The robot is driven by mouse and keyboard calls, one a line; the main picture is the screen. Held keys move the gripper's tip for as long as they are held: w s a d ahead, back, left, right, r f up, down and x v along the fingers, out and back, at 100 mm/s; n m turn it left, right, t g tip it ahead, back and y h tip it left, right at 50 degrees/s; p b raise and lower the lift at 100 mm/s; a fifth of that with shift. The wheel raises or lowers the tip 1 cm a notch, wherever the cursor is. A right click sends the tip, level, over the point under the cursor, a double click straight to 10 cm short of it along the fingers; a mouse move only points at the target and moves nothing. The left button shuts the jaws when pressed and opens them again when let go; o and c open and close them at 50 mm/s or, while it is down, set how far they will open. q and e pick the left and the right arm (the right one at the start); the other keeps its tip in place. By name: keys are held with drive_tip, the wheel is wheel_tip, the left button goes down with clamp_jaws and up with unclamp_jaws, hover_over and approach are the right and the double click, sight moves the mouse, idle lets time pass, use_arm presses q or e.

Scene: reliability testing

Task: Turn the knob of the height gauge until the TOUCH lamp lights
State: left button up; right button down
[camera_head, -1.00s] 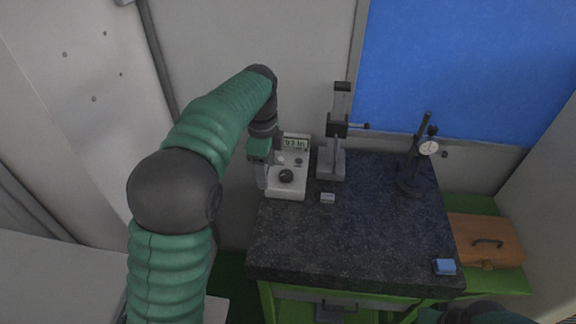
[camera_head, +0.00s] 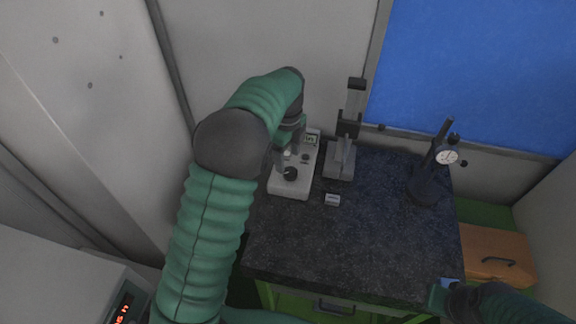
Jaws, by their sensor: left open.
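The height gauge (camera_head: 343,150) stands upright at the back of the dark granite table (camera_head: 350,245). Left of it is a light control box (camera_head: 288,191) with a black round knob (camera_head: 291,174) and a small display (camera_head: 311,140). The display's digits are too small to read, and I cannot make out a lit TOUCH lamp. My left gripper (camera_head: 284,162) is open, pointing down over the box just behind and left of the knob, and covers part of the panel. I cannot tell whether it touches. My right gripper (camera_head: 438,297) is at the table's front right corner, its jaws unclear.
A small grey block (camera_head: 332,200) lies in front of the gauge. A dial indicator stand (camera_head: 427,183) is at the back right. An orange case (camera_head: 492,254) lies right of the table. The table's middle is clear.

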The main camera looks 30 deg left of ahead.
sight(290, 171)
use_arm(q)
drive_tip(key=f, duration=0.2)
drive_tip(key=w+f+p, duration=0.1)
drive_tip(key=f, duration=0.3)
drive_tip(key=shift+w+d, duration=0.25)
drive_tip(key=shift+w, duration=0.1)
drive_tip(key=shift+s+d+f+p, duration=0.1)
drive_tip(key=shift+f+p, duration=0.15)
drive_tip(key=shift+p, duration=0.1)
drive_tip(key=shift+s+d, duration=0.15)
drive_tip(key=shift+s, duration=0.05)
drive_tip(key=shift+s+r, duration=0.1)
drive_tip(key=shift+s, duration=0.25)
drive_tip(key=shift+c, duration=0.5)
drive_tip(key=shift+w+a+f, duration=0.25)
drive_tip(key=shift+w+a, duration=0.05)
drive_tip(key=shift+a, duration=0.05)
drive_tip(key=c, duration=0.7)
drive_tip(key=shift+r, duration=0.1)
drive_tip(key=c, duration=0.5)
drive_tip(key=shift+d, duration=0.1)
clamp_jaws()
use_arm(e)
drive_tip(key=shift+w+d+r, duration=0.1)
drive_tip(key=shift+w+r, duration=0.2)
drive_tip(key=shift+r, duration=0.2)
drive_tip(key=shift+w+d+r, duration=0.1)
drive_tip(key=shift+w+r, duration=0.15)
drive_tip(key=shift+r, duration=0.2)
